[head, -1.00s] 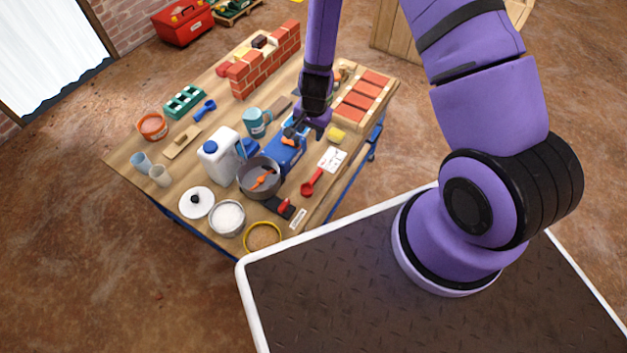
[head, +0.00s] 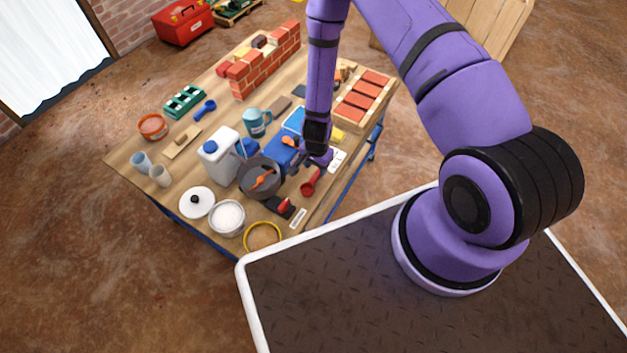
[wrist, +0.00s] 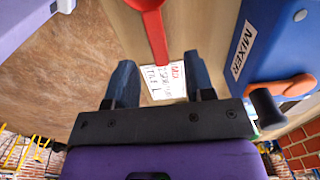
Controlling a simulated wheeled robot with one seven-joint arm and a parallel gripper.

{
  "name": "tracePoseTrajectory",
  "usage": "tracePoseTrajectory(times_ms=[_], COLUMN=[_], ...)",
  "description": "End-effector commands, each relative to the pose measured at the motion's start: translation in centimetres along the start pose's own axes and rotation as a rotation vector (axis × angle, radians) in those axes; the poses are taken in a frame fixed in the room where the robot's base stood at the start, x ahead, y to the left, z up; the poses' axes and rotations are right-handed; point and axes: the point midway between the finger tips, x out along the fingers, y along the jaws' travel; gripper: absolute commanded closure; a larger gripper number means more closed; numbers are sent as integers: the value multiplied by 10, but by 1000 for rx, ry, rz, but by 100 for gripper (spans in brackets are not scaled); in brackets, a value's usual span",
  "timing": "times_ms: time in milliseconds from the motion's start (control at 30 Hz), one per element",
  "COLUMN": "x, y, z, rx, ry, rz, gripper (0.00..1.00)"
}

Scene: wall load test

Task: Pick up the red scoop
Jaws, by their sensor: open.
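The red scoop (head: 311,184) lies on the workbench near its right edge, in front of my gripper in the head view. Part of its handle is hidden there by the gripper. My gripper (head: 317,164) is above the bench by the scoop. In the wrist view my gripper (wrist: 158,80) has its two fingers apart with nothing between them. A white card with writing (wrist: 164,82) lies past the fingertips.
A blue box marked MIXER (wrist: 270,45) stands close on the right in the wrist view, with an orange handle on it. A dark pot (head: 258,190) with an orange tool is left of the scoop. A black-and-red item (head: 280,206) lies in front.

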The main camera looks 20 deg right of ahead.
Motion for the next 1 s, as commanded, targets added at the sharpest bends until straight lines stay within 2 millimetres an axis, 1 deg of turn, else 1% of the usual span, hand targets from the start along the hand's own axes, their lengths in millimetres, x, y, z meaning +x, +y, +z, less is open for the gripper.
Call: tracePoseTrajectory(times_ms=[167, 300, 400, 533, 733, 767, 800, 867, 900, 967, 1000], x=[18, 36, 45, 51, 51, 51, 51, 51, 51, 51, 51], y=[2, 3, 2, 2, 2, 2, 2, 2, 2, 2, 2], z=[2, 3, 3, 3, 3, 3, 3, 3, 3, 3, 3], rx=[1, 1, 0, 0, 0, 0, 0, 0, -1, 0, 0], ry=[-3, -2, -2, -1, -1, -1, -1, -1, -1, -1, -1], rz=[2, 2, 2, 1, 1, 1, 1, 1, 1, 1, 1], gripper=[51, 51, 51, 51, 51, 53, 63, 76, 86, 99, 100])
